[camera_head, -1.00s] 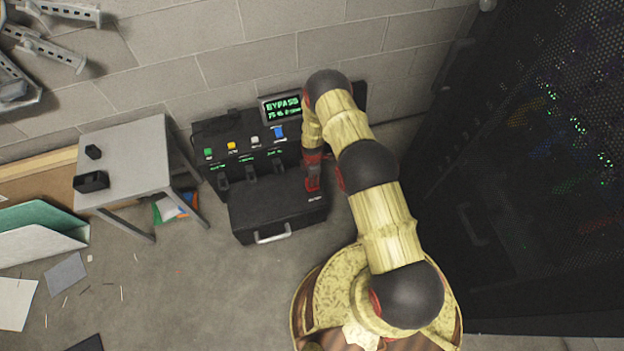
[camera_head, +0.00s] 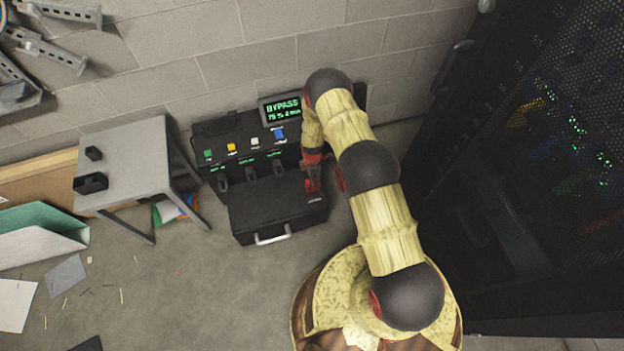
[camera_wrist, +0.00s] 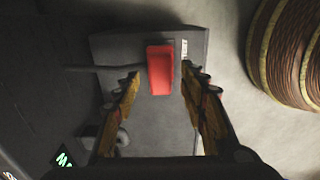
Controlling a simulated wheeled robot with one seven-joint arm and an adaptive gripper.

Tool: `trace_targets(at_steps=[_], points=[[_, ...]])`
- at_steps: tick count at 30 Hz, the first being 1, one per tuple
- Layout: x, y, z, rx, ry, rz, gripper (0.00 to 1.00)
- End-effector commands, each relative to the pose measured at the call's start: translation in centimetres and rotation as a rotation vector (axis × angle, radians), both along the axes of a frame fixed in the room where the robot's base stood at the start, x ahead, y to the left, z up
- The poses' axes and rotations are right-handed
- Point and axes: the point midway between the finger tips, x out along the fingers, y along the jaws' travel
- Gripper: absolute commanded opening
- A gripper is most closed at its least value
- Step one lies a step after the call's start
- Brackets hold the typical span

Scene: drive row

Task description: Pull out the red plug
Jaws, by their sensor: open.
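The red plug (camera_wrist: 160,70) shows in the wrist view, upright in the picture at the top middle, on the dark unit's ledge. My gripper (camera_wrist: 160,85) is open, with one yellow finger on each side of the plug's lower end; I cannot tell whether either finger touches it. In the head view my gripper (camera_head: 313,182) is at the right end of the black unit (camera_head: 275,212), and the plug is hard to tell from the red parts of my gripper there. A dark cable runs left from beside the plug in the wrist view.
The unit has a lit BYPASS screen (camera_head: 283,109), several coloured buttons and dark plugs left of my gripper. A grey table (camera_head: 135,155) stands to the left. A dark server rack (camera_head: 530,170) stands close on the right. Papers lie on the floor at left.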

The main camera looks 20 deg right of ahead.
Motion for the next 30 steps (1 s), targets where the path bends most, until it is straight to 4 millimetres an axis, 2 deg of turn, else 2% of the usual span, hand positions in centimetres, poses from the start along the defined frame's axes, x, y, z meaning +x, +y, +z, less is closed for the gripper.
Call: trace_targets(at_steps=[12, 18, 24, 30], points=[[0.1, 0.0, 7.3, 0.0, -0.002, 0.0, 0.42], [0.1, 0.0, 9.9, 0.0, -0.001, 0.0, 0.42], [0.0, 0.0, 11.0, 0.0, 0.001, 0.0, 0.42], [-0.1, 0.0, 11.1, 0.0, 0.002, 0.0, 0.42]])
